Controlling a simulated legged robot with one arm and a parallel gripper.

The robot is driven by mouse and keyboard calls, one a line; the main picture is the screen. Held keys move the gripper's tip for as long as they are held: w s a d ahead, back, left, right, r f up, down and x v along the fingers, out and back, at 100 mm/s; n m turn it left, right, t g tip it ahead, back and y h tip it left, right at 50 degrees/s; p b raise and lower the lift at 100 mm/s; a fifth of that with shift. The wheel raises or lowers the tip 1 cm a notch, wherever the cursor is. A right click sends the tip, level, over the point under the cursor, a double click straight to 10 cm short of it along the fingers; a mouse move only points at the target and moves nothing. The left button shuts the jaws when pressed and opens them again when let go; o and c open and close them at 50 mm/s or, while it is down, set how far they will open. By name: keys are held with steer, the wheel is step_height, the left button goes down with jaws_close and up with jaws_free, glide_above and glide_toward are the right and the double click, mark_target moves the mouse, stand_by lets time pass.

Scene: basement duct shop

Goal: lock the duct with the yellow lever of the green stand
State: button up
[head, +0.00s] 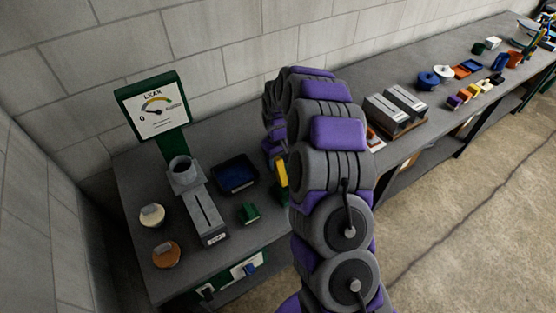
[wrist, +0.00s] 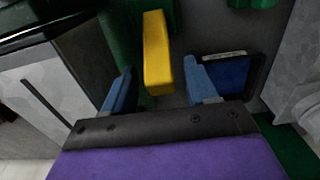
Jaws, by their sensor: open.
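The yellow lever (wrist: 157,52) shows in the wrist view between the two blue fingers of my gripper (wrist: 159,66). The fingers are open, with a visible gap on both sides of the lever. Green parts (wrist: 120,40), probably of the green stand, lie left of the lever. In the head view a bit of the yellow lever (head: 281,170) shows at the left edge of my arm, which hides my gripper and most of the stand. I cannot tell which grey piece is the duct; a grey slotted piece with a round collar (head: 186,172) stands on the bench.
A green gauge board (head: 155,105) stands at the back left. A dark blue tray (head: 235,176), a small green block (head: 249,212) and two round-topped pieces (head: 152,215) (head: 166,254) are on the bench. Two grey boxes (head: 396,104) stand right of my arm.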

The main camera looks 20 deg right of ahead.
steer(key=shift+c, duration=0.3)
jaws_close()
